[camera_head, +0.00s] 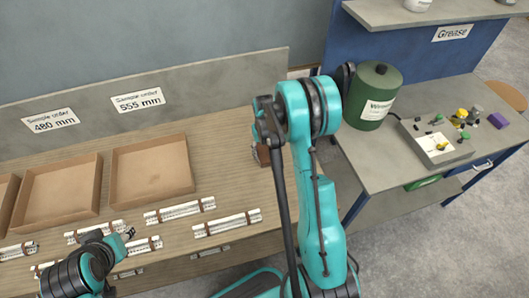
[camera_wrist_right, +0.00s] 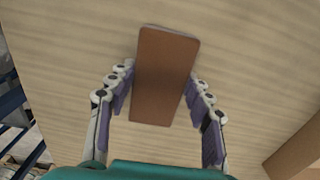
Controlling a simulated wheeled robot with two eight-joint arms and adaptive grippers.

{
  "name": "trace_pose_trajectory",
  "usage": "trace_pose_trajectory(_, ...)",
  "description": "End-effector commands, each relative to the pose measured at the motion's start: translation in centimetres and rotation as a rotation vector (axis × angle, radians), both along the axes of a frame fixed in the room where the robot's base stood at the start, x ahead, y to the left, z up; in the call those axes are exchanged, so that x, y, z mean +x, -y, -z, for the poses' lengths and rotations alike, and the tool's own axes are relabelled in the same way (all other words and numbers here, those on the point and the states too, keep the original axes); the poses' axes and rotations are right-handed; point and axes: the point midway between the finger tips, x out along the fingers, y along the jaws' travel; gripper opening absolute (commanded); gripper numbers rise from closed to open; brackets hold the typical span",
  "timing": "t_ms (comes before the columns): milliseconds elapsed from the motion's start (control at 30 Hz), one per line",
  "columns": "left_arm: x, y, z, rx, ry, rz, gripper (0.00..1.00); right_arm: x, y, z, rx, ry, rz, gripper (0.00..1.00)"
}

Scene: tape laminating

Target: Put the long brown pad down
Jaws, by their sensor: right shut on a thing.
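The long brown pad (camera_wrist_right: 165,82) is between the two fingers of my right gripper (camera_wrist_right: 162,88), which is shut on it over the wooden table. In the head view the pad (camera_head: 262,155) shows as a small brown piece beside my right arm, which hides most of the gripper. I cannot tell whether the pad touches the table. My left gripper (camera_head: 128,235) is at the lower left of the head view, near the white strips; its fingers are too small and dark to read.
A side bench at the right holds a green canister (camera_head: 375,95) and a grey box (camera_head: 435,145). The table around the pad looks clear.

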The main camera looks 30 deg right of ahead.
Motion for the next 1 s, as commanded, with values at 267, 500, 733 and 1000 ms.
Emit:
trace_pose_trajectory(267, 0.0, 0.0, 0.3, 0.0, 0.0, 0.0, 0.4, 0.0, 0.0, 0.3, 0.0, 0.0, 0.0, 0.71)
trace_pose_trajectory(500, 0.0, 0.0, 0.3, 0.0, 0.0, 0.0, 0.4, 0.0, 0.0, 0.3, 0.0, 0.0, 0.0, 0.71)
trace_pose_trajectory(733, 0.0, 0.0, -0.9, 0.0, 0.0, 0.0, 0.4, 0.0, 0.0, -2.2, 0.0, 0.0, 0.0, 0.71)
trace_pose_trajectory(1000, 0.0, 0.0, -2.8, 0.0, 0.0, 0.0, 0.4, 0.0, 0.0, -8.3, 0.0, 0.0, 0.0, 0.71)
